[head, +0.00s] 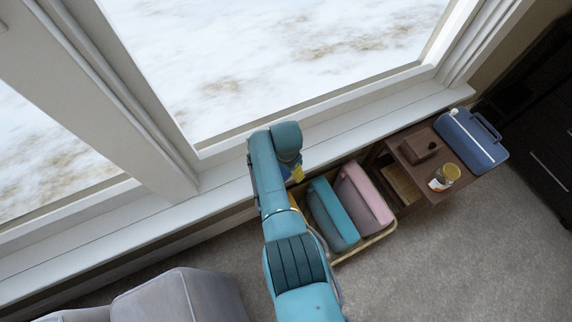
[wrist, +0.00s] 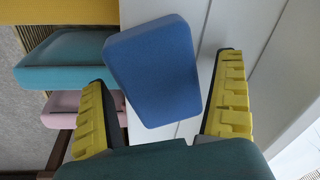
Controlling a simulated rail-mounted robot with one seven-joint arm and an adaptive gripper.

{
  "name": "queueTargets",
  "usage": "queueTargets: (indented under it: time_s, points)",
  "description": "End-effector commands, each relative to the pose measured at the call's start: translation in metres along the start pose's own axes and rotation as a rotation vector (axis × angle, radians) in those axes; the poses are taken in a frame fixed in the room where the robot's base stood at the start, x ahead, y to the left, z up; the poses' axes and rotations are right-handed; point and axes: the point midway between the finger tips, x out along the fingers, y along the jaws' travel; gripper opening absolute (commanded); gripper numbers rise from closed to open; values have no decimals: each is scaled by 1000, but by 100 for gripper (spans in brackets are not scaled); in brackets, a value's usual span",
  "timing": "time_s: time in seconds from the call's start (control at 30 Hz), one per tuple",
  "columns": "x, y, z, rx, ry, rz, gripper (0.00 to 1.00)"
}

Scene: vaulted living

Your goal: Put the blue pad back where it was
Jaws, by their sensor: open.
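The blue pad (wrist: 155,72) is a rounded block in the wrist view, ahead of my gripper (wrist: 163,75) and in line with the gap between its fingers. My gripper is open, with one yellow finger on each side of the pad's near end; I cannot tell whether they touch it. The pad shows against the white window sill (wrist: 186,131); whether it rests there is unclear.
A crate (head: 377,237) below the sill holds a teal pad (head: 333,213) and a pink pad (head: 362,194). A yellow surface (wrist: 62,12) shows in the wrist view.

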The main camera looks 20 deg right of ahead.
Motion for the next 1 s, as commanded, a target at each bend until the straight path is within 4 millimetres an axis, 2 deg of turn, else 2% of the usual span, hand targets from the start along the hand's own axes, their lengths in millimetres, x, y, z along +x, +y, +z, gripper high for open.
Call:
queueTargets:
  time_s: [0.17, 0.6, 0.7, 1.0]
  points:
    - [-4, 0, 0, 0, 1, -2, 98]
    - [-100, -1, -1, 0, 1, -1, 98]
    - [-114, -1, -1, 0, 1, -1, 98]
    - [-125, -4, -1, -10, 9, -15, 98]
